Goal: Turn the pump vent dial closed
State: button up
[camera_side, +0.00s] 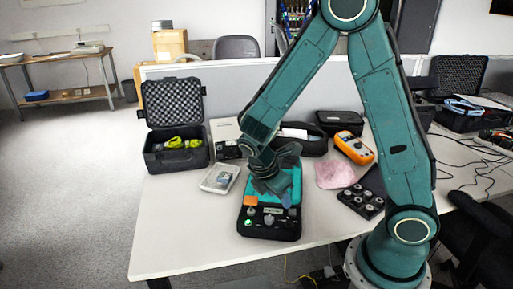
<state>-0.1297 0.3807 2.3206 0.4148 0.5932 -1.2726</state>
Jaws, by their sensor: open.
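A black case with a teal inside (293,183) lies open on the white table in front of my arm. Its front part holds a dark panel (262,228) with several small knobs and fittings. An orange piece (250,200) sits at the panel's left edge. I cannot tell which of the small parts is the pump vent dial. My gripper (272,186) is open, pointing down over the middle of the case, just behind the panel's knobs. Its fingertips are small and dark here, and I cannot tell whether they touch anything.
An open foam-lined black case (177,157) stands at left. A clear box (220,178) lies close to the teal case. An orange multimeter (354,147), a pink cloth (335,175) and a black tray of round parts (361,201) lie right. The table's front left is bare.

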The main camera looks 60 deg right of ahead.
jog(key=shift+v, duration=0.85)
jog(key=s+a+r+m+t+y, duration=0.2)
jog(key=s+r+m, duration=0.4)
jog(key=r, duration=0.3)
jog(key=s+a+r+m+t+y, duration=0.2)
jog(key=s+r+m+t, duration=0.3)
jog(key=r, duration=0.5)
jog(key=shift+s+a+m, duration=0.4)
jog(key=shift+m, duration=0.9)
